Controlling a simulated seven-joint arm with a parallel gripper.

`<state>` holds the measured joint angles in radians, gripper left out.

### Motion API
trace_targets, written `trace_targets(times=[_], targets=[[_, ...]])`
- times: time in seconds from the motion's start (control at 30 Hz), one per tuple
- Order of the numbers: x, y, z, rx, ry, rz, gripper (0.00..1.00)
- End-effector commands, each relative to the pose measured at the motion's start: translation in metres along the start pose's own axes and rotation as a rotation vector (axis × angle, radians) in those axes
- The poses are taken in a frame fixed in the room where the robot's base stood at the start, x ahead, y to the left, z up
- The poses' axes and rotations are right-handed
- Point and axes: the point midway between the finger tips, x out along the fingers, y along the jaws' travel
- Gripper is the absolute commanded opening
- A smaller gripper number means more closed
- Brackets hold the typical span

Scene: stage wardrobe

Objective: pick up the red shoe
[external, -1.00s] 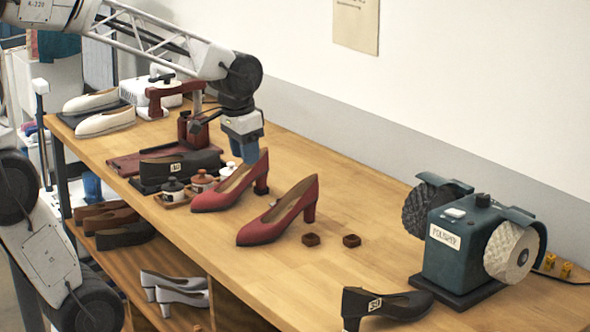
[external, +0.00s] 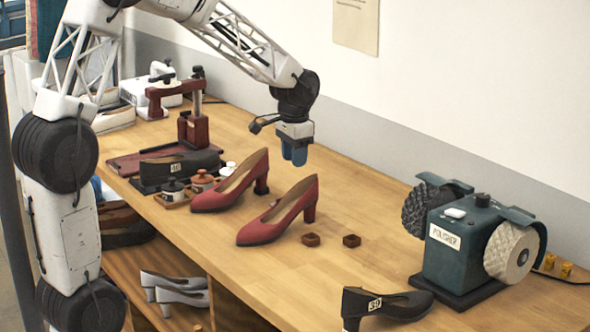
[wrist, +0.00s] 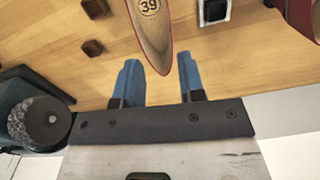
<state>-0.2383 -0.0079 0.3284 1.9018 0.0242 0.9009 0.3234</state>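Two red heeled shoes stand on the wooden table in the external view: the left red shoe (external: 232,187) and the right red shoe (external: 277,215). My gripper (external: 293,153), with blue fingers, hangs above and behind the right shoe's heel, apart from it. In the wrist view my gripper (wrist: 160,82) is open and empty. The right shoe's heel end (wrist: 154,42), with a "39" label inside, reaches toward the gap between the fingers. Part of the other red shoe (wrist: 304,18) shows at the top right edge.
A green polisher (external: 460,246) stands at the right, with a black shoe (external: 388,306) in front. Two small brown blocks (external: 311,239) (external: 351,240) lie right of the shoes. Lidded pots (external: 203,181) and a dark shoe (external: 190,164) stand left. The table behind the blocks is clear.

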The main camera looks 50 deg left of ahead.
Motion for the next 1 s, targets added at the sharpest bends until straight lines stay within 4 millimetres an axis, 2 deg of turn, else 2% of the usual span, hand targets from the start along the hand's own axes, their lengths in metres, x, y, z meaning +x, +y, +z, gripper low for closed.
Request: trace_targets(times=[0.1, 0.23, 0.6, 1.0], targets=[[0.011, -0.010, -0.010, 0.002, -0.008, 0.002, 0.36], [0.015, -0.014, -0.014, 0.004, -0.011, 0.002, 0.36], [0.016, -0.014, -0.014, 0.004, -0.012, 0.002, 0.36], [0.040, -0.014, -0.013, 0.004, -0.011, 0.002, 0.36]])
